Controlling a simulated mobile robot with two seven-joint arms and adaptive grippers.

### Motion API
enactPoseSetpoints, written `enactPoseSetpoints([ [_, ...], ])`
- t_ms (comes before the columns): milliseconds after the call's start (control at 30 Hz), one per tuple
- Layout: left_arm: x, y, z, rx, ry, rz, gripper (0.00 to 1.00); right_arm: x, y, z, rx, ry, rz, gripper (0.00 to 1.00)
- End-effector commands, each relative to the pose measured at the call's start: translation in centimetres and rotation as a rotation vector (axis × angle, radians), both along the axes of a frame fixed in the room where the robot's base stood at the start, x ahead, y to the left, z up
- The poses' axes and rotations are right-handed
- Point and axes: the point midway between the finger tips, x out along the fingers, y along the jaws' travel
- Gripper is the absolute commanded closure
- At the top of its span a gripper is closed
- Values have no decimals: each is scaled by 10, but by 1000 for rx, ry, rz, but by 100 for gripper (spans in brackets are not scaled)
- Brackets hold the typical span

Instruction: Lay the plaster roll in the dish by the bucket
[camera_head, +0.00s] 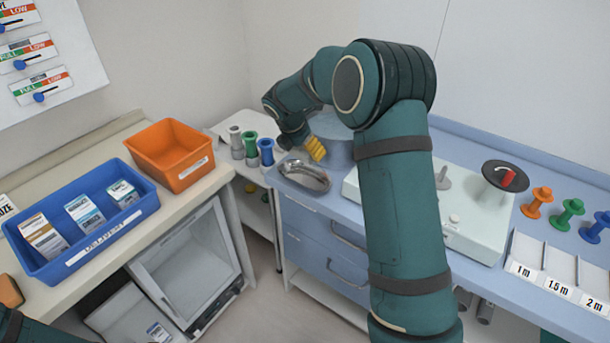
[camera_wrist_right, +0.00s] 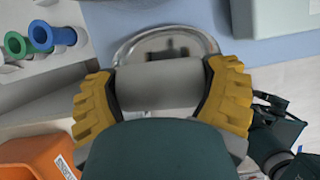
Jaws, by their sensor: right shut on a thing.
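The plaster roll is a plain grey cylinder (camera_wrist_right: 160,84) in the right wrist view. My right gripper (camera_head: 316,149) is shut on it, with a yellow finger at each end of the roll. In the head view the roll is hidden behind the gripper. The dish is a shiny metal oval tray (camera_head: 305,183) on the blue counter, just below the gripper. It also shows in the right wrist view (camera_wrist_right: 200,42), partly covered by the roll, with a dark shadow in it. A grey round bucket (camera_head: 338,127) stands behind the dish, partly hidden by my arm. My left gripper is out of view.
Grey, green and blue spools (camera_head: 251,147) stand left of the dish. An orange bin (camera_head: 171,158) and a blue box of cartons (camera_head: 82,222) sit on the left counter. A white unit (camera_head: 467,225) is right of the dish, with coloured spools (camera_head: 568,214) beyond.

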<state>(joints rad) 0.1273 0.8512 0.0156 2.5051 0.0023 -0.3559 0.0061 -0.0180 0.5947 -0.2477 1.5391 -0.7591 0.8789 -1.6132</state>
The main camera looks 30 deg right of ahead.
Motion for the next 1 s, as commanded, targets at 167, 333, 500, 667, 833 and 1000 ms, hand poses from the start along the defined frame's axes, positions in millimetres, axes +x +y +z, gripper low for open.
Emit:
enactPoseSetpoints([
  [167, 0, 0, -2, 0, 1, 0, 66, 4, -9, 6, 1, 1, 75, 61],
  [333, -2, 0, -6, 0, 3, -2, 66, 5, -9, -11, 1, 4, 90, 61],
  [500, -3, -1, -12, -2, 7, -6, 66, 5, -10, -38, 0, 5, 90, 61],
  [667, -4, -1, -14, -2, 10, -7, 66, 5, -9, -51, 1, 3, 88, 61],
  [833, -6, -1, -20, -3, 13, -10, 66, 4, -9, -77, 1, 5, 89, 61],
  [1000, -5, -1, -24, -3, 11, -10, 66, 5, -9, -94, 2, 2, 88, 61],
])
